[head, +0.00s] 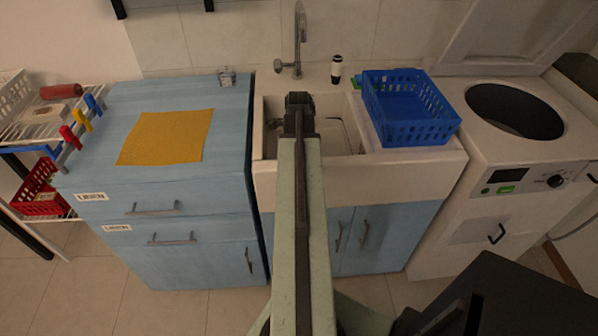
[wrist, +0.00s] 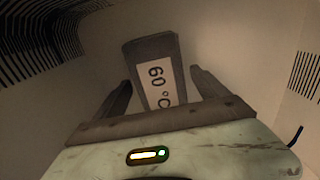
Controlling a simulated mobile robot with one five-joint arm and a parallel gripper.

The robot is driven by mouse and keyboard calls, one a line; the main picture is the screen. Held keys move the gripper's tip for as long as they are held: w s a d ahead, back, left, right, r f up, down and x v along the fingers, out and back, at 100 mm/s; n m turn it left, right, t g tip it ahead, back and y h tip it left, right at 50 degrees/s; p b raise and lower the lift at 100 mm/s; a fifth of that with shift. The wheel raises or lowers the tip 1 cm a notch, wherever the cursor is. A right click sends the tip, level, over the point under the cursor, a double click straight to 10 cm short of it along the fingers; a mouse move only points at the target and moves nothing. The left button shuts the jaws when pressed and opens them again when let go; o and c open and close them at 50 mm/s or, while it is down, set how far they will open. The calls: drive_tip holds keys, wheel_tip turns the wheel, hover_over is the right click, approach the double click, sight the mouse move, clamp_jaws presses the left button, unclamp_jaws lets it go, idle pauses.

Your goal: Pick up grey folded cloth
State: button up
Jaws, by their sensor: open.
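The grey folded cloth (wrist: 150,52) shows in the wrist view as a dark grey, block-like piece with a white label reading "60 °C". It lies on a pale surface between pale walls. My gripper (wrist: 161,77) is open, with one dark finger on each side of the cloth's label end. I cannot tell whether the fingers touch it. In the head view my gripper (head: 300,102) is over the white sink (head: 270,112), and my arm hides part of the basin. I cannot make out the cloth clearly there.
A blue basket (head: 408,132) stands at the sink's right side, with a tap (head: 299,40) behind. A washing machine (head: 572,150) is at right. A yellow cloth (head: 166,137) lies on the blue cabinet (head: 229,130) at left. Slotted pale walls (wrist: 30,45) flank the gripper.

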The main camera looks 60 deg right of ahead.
drive_tip(key=shift+r, duration=0.1)
drive_tip(key=c, duration=1.5)
drive_tip(key=shift+c, duration=0.2)
wheel_tip(320, 180, up, 10)
drive_tip(key=p, duration=1)
drive_tip(key=shift+r, duration=0.2)
